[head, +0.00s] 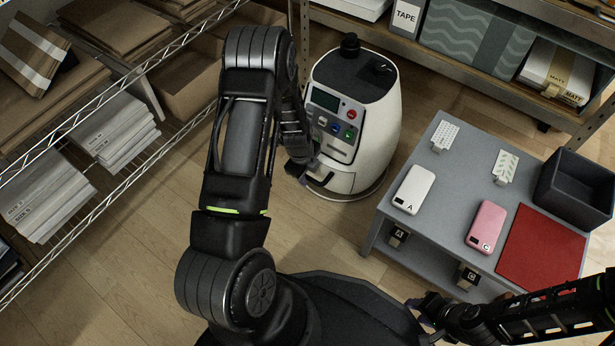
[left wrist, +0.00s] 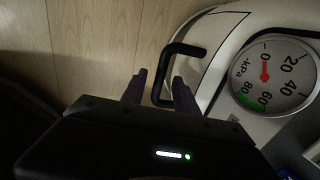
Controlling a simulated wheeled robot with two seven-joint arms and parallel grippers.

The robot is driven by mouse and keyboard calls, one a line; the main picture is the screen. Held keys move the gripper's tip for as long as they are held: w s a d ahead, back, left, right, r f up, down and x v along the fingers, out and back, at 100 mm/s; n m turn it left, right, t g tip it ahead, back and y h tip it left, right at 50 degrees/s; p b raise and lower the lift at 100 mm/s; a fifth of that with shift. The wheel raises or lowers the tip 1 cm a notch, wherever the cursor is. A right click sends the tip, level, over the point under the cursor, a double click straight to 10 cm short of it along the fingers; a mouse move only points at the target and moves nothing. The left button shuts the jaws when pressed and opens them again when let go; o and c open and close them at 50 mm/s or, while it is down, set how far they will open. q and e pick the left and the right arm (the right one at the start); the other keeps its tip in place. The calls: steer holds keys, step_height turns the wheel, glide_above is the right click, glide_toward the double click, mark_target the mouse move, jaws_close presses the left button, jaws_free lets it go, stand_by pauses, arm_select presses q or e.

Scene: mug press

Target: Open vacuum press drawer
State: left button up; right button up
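The vacuum press (head: 375,125) is a white rounded machine with a dark top, a small screen and coloured buttons. Its black drawer handle (head: 320,181) is low on the front, and the drawer looks shut. In the left wrist view the handle (left wrist: 159,78) stands between my two dark fingertips, beside a round kPa gauge (left wrist: 272,75). My left gripper (head: 300,168) is open at the handle, with gaps on both sides; whether a finger touches it I cannot tell. My right gripper (head: 418,318) appears open and empty near the lower middle, away from the press.
A grey table (head: 440,185) right of the press holds a white phone case (head: 413,189), a pink one (head: 485,226), a red mat (head: 540,250) and a dark bin (head: 575,188). A wire shelf (head: 120,170) stands left. Wooden floor (head: 150,250) between is clear.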

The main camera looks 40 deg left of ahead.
arm_select(q)
steer(key=shift+f, duration=0.35)
steer(key=shift+c, duration=0.6)
jaws_close()
stand_by(0.6)
